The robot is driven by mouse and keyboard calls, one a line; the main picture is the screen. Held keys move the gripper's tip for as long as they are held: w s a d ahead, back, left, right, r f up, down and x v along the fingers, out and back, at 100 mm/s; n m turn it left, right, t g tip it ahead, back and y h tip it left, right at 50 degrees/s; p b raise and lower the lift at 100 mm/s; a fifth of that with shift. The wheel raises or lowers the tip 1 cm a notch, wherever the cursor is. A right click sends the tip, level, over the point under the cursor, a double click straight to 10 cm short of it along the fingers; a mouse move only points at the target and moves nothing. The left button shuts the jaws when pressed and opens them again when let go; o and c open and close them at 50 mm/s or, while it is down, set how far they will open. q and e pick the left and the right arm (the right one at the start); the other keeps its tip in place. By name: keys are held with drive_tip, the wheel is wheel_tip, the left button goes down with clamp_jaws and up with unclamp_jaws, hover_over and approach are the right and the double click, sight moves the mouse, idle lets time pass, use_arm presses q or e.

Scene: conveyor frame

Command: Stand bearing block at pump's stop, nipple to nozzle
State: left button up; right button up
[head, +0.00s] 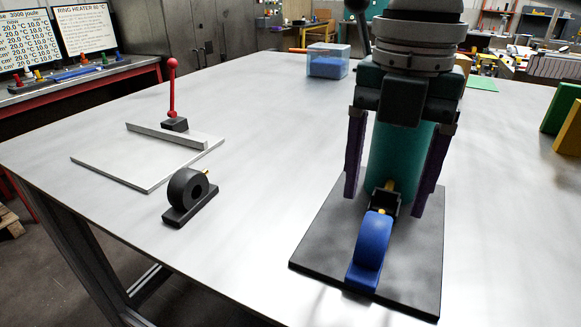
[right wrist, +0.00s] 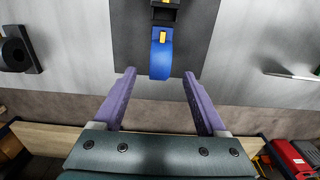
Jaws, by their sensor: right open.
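A blue bearing block (head: 371,250) stands upright, seen edge-on, on the pump's dark base plate (head: 318,240). Its yellow nipple (right wrist: 163,37) is on the side toward the pump's black stop and nozzle part (right wrist: 165,14); I cannot tell whether they touch. The pump's teal body (head: 400,150) rises behind. My right gripper (head: 388,205) is open and points down, its purple fingers wide apart. In the right wrist view the open gripper (right wrist: 159,73) has nothing between its fingers, and the blue block lies beyond the tips. My left gripper is not in view.
A black bearing block (head: 187,193) with a yellow nipple stands on the table, left of the pump. Behind it lies a pale plate (head: 120,165) with a raised bar and red-knobbed lever (head: 172,90). A clear blue-filled box (head: 327,62) is farther back. The table between is clear.

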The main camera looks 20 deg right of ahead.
sight(376, 220)
wheel_tip(376, 220, up, 4)
drive_tip(key=shift+r, duration=0.1)
drive_tip(key=shift+a, duration=0.15)
drive_tip(key=s+a+f+m, duration=0.1)
drive_tip(key=a+f, duration=0.1)
drive_tip(key=s+a+f+m+y, duration=0.1)
drive_tip(key=a+f+m, duration=0.1)
drive_tip(key=a, duration=0.1)
drive_tip(key=s+a+f+m+t+y, duration=0.1)
drive_tip(key=s+a+f, duration=0.1)
drive_tip(key=a+f, duration=0.1)
drive_tip(key=shift+a+f, duration=0.1)
drive_tip(key=shift+a, duration=0.1)
drive_tip(key=s+a+f+m+t+y, duration=0.1)
drive_tip(key=s+a+f+m, duration=0.2)
drive_tip(key=m, duration=0.3)
drive_tip(key=s+d+f+m+t+h, duration=0.1)
drive_tip(key=s+d+f+m+h, duration=0.1)
drive_tip(key=s+d+m, duration=0.6)
drive_tip(key=s+m, duration=0.1)
drive_tip(key=m, duration=0.5)
drive_tip(key=shift+d+f+t+h, duration=0.3)
drive_tip(key=shift+f+h, duration=0.05)
drive_tip(key=shift+h, duration=0.05)
